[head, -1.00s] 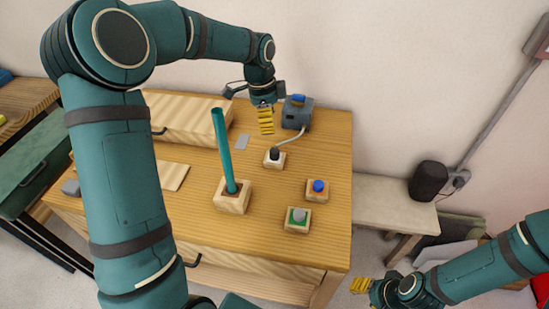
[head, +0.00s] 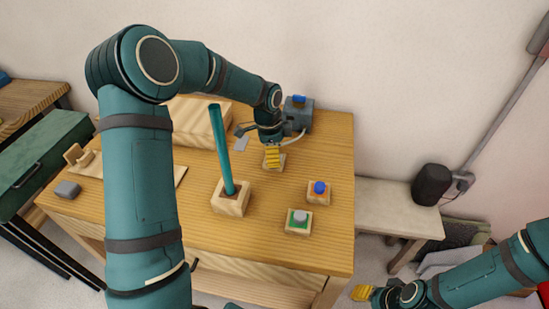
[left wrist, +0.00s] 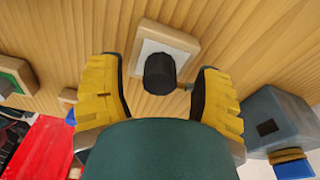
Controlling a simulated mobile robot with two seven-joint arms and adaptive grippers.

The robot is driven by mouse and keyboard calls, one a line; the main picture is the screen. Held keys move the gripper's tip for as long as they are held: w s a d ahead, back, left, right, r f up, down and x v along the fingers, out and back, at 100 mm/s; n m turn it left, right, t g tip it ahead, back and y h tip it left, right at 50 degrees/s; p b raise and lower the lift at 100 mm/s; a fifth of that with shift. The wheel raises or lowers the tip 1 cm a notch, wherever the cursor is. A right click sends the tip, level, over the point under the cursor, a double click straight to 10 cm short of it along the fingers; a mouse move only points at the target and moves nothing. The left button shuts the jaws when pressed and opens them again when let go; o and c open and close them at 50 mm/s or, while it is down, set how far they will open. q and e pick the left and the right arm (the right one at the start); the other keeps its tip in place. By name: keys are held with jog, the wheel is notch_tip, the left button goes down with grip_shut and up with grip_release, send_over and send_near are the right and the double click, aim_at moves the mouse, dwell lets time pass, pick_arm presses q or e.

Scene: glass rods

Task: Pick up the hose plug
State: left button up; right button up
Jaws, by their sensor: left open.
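The hose plug (left wrist: 160,73) is a black cylinder above a white-topped wooden block (left wrist: 181,38) in the left wrist view. In the head view, that block (head: 281,163) shows only at its edge, and my left gripper hides the plug. My left gripper (head: 272,164) points down over the block. In the left wrist view, its two yellow fingers (left wrist: 160,92) are open, one on each side of the plug, with gaps to it. My right gripper (head: 357,293) is at the bottom right of the head view, off the table; its opening cannot be made out.
A grey box with a blue knob (head: 298,113) stands behind, joined by a pale hose. A teal rod (head: 221,150) stands in a wooden block (head: 231,203). Blocks with a blue knob (head: 319,188) and a grey knob (head: 299,217) sit at the front right of the table.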

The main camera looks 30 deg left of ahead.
pick_arm(q)
grip_shut()
dwell(0.3)
notch_tip(320, 180, up, 10)
jog(key=shift+f+p, duration=0.1)
jog(key=shift+p, duration=1.15)
